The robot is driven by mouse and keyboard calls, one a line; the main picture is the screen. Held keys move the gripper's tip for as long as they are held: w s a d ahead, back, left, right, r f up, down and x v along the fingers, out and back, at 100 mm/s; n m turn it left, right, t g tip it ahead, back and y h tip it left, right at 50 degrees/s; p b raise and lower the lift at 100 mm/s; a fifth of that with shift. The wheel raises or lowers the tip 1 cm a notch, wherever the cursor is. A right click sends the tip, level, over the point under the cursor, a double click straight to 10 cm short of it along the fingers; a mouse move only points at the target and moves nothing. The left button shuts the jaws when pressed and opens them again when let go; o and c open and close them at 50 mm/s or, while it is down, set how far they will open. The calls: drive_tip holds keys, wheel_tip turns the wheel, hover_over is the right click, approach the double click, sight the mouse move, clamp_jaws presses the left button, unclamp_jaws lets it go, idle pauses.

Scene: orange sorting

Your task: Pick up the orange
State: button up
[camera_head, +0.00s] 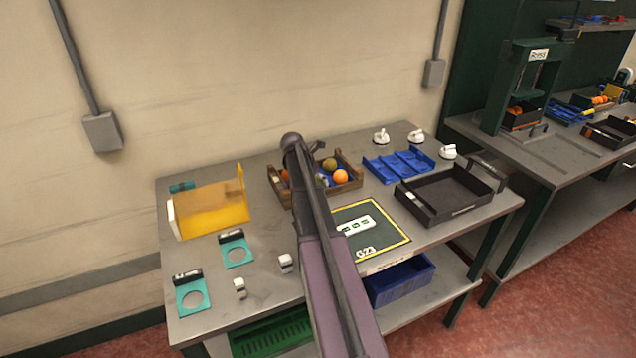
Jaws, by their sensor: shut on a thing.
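A brown wooden crate (353,184) stands towards the back of the grey table. An orange (340,176) lies in its right part. A greenish-brown round fruit (330,165) lies just behind it. Something blue shows inside the crate. My arm rises from the bottom edge and crosses in front of the crate. It hides the crate's middle. My gripper's fingers cannot be made out, so what they are on does not show.
Right of the crate are a blue divided tray (399,166), a black open tray (447,205) and several white knobs. A green mat (375,238) lies in front. A yellow clear guard (210,208) and teal plates stand left. A second bench (560,150) is at right.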

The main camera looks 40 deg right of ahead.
drive_tip(key=shift+r+p, duration=1.5)
drive_tip(key=shift+r, duration=0.1)
drive_tip(key=s+a, duration=0.3)
drive_tip(key=s, duration=0.1)
drive_tip(key=s+a+r+p, duration=0.1)
drive_tip(key=s+a, duration=0.2)
drive_tip(key=s, duration=0.1)
drive_tip(key=s+a, duration=0.3)
drive_tip(key=s, duration=0.1)
drive_tip(key=shift+s+a+r, duration=0.15)
drive_tip(key=shift+a+r, duration=0.1)
drive_tip(key=shift+a, duration=0.1)
drive_tip(key=shift+s+a, duration=0.15)
